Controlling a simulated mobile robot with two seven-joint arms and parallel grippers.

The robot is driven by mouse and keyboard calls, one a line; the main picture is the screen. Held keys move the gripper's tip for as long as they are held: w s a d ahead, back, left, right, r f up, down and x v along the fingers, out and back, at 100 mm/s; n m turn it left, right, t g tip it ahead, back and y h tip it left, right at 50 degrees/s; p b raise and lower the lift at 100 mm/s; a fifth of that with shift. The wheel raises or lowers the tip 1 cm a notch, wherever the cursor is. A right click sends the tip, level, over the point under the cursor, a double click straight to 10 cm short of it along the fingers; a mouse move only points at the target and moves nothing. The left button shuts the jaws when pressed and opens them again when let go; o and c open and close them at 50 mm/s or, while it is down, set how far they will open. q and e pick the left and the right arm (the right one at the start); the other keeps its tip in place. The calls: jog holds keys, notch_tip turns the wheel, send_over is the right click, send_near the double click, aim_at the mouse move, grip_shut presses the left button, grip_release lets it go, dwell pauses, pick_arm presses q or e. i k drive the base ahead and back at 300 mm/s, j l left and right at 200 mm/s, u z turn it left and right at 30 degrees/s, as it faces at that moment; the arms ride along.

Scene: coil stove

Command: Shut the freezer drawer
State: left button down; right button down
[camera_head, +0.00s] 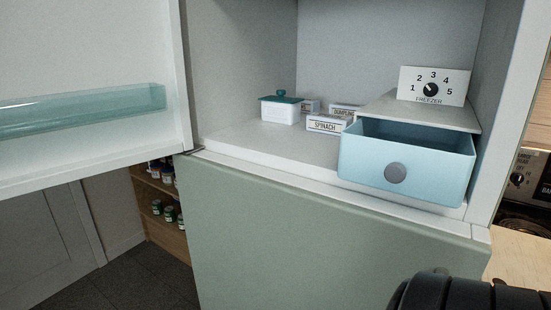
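The freezer drawer (407,169) is a pale blue box with a round grey knob (395,173) on its front. It stands pulled out from under a grey shelf (421,112) at the right of the freezer compartment. Its open top shows an inside that looks empty, though the floor is hidden. The freezer door (85,65) is swung open to the left. Neither gripper shows in the head view. A dark rounded shape at the bottom right corner looks like part of my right arm, below the drawer and apart from it.
A white dish with a teal lid (281,108) and white boxes, one marked SPINACH (327,124), stand left of the drawer. A FREEZER dial panel (432,87) stands above it. A wooden counter (518,258) lies at right. The space before the drawer is clear.

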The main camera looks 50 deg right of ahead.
aim_at(429, 164)
jog(key=l+z, duration=0.2)
jog(key=z, duration=2.15)
jog(key=l, duration=0.1)
